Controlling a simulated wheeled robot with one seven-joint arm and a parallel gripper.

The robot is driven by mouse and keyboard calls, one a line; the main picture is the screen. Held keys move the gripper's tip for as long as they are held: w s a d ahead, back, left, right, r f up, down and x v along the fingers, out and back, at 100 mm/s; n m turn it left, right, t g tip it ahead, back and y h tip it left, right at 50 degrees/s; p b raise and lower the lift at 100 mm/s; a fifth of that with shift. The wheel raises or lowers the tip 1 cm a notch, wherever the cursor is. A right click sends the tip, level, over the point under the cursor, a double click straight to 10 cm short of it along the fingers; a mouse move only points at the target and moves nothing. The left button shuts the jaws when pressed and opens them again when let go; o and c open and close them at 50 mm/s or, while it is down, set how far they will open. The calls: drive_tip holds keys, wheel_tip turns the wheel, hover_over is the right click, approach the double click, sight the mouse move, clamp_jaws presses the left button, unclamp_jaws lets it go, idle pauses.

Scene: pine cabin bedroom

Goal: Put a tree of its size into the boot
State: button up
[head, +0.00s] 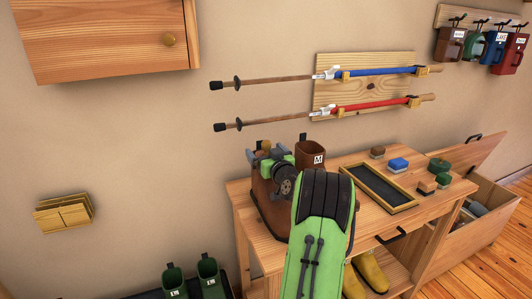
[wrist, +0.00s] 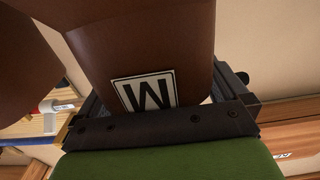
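A brown boot (head: 311,153) with a white M label stands upright on the wooden bench (head: 412,219). A second brown boot (head: 272,205) stands to its left, partly hidden by my arm. A small tan piece (head: 266,145) shows at its top; I cannot tell whether it is a tree. In the wrist view the M boot (wrist: 150,45) appears inverted between my widely spread fingers (wrist: 165,105), with a small gap at the right finger. No tree is clearly identifiable.
Brushes, including a blue one (head: 398,164), and a dark tray (head: 379,188) occupy the bench's right. Green L boots (head: 208,278) stand on the floor. Yellow boots (head: 371,272) are below the bench. An open chest (head: 490,231) holds partly visible items. Poles (head: 375,72) hang behind.

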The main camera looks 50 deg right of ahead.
drive_tip(key=v, duration=1.5)
drive_tip(key=shift+s+a, duration=0.2)
drive_tip(key=shift+s, duration=0.1)
